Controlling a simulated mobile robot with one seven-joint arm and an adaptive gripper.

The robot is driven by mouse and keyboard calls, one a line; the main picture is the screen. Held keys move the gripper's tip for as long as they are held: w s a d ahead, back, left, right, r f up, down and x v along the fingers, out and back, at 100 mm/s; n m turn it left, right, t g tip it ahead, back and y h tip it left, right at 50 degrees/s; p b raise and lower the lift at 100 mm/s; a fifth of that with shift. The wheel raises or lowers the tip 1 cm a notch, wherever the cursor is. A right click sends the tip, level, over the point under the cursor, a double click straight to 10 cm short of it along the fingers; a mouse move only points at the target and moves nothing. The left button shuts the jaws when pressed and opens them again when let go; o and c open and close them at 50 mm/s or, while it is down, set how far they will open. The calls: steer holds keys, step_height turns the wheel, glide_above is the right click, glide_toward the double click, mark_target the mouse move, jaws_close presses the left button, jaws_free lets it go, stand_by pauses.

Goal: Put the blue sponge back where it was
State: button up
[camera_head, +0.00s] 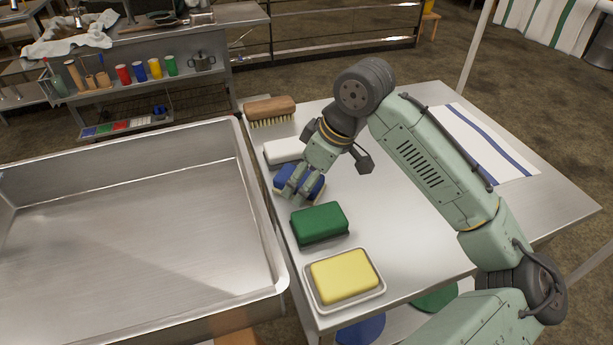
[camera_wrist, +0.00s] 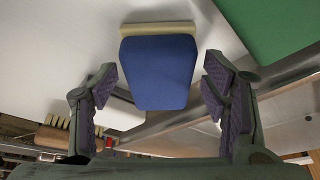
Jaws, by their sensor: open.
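The blue sponge (camera_head: 313,187) lies on the steel table (camera_head: 400,255), between a white block (camera_head: 283,151) and a green sponge (camera_head: 320,223). My gripper (camera_head: 293,190) is over it and hides part of it in the head view. In the wrist view the blue sponge (camera_wrist: 158,75) shows a pale yellowish layer along one edge. My gripper (camera_wrist: 160,90) is open there, with a finger on each side of the sponge. Gaps show between the fingers and the sponge.
A yellow sponge (camera_head: 344,274) sits in a tray (camera_head: 310,291) at the near end. A wooden brush (camera_head: 270,109) lies at the far end. A deep steel pan (camera_head: 130,225) borders the table on the left. A striped cloth (camera_head: 490,150) lies at the right.

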steer(key=b+v, duration=0.1)
steer(key=v, duration=1.1)
steer(key=shift+r, duration=0.2)
